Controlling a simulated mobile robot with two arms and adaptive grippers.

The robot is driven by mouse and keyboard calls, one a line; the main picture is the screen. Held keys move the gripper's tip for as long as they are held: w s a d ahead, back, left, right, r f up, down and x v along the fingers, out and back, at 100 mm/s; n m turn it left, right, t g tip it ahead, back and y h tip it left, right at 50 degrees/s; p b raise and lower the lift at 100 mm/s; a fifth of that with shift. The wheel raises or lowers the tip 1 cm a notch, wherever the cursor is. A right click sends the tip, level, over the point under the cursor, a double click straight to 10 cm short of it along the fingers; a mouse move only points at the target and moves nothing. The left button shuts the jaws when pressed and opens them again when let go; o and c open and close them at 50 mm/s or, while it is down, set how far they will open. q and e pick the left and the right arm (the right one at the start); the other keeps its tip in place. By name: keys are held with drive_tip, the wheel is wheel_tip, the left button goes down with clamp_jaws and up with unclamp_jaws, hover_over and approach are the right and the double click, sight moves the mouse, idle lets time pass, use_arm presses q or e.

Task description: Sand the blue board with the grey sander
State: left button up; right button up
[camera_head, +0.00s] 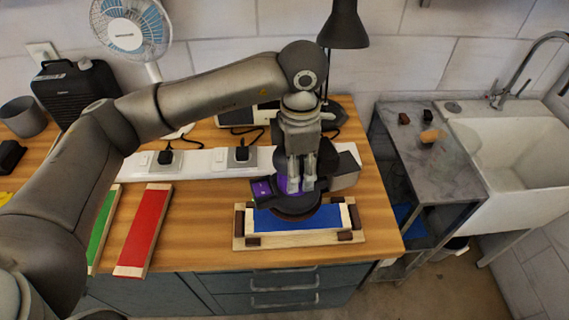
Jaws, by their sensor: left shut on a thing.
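The blue board (300,222) lies in a light wooden frame (291,240) with dark corner blocks, near the front right of the wooden bench. A dark grey sander (341,177) with a purple part (263,189) sits over the rear of the blue board and hides part of it. Its round pad looks to be at the board's surface, but I cannot tell if it touches. My left gripper (300,180) points down from above and is shut on the sander. My right gripper is not in view.
A red board (144,230) and a green board (101,228) lie on the bench to the left. A white power strip (204,162) runs behind. A lamp (343,28) and fan (130,29) stand at the back. A sink (515,150) is at the right.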

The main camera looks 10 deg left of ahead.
sight(330, 173)
use_arm(q)
drive_tip(key=n, duration=0.1)
drive_tip(key=d+n, duration=0.2)
drive_tip(key=n, duration=0.1)
drive_tip(key=shift+w+d+r, duration=0.2)
drive_tip(key=shift+w+r, duration=0.1)
drive_tip(key=d+n, duration=0.1)
drive_tip(key=n, duration=0.1)
drive_tip(key=d+n+p, duration=0.1)
drive_tip(key=n, duration=0.1)
drive_tip(key=shift+w, duration=0.15)
drive_tip(key=d+n, duration=0.1)
drive_tip(key=n, duration=0.1)
drive_tip(key=d+n, duration=0.1)
drive_tip(key=shift+d+r+n, duration=0.1)
drive_tip(key=shift+n, duration=0.3)
drive_tip(key=shift+w+d+n+p, duration=0.1)
drive_tip(key=shift+d+n+p, duration=0.1)
drive_tip(key=shift+d+n, duration=0.45)
drive_tip(key=shift+d+n+p, duration=0.15)
drive_tip(key=shift+d+n, duration=0.05)
drive_tip(key=shift+n, duration=0.85)
drive_tip(key=shift+f, duration=0.2)
drive_tip(key=shift+f+b, duration=1.35)
drive_tip(key=shift+f, duration=1.65)
drive_tip(key=shift+f+b, duration=0.3)
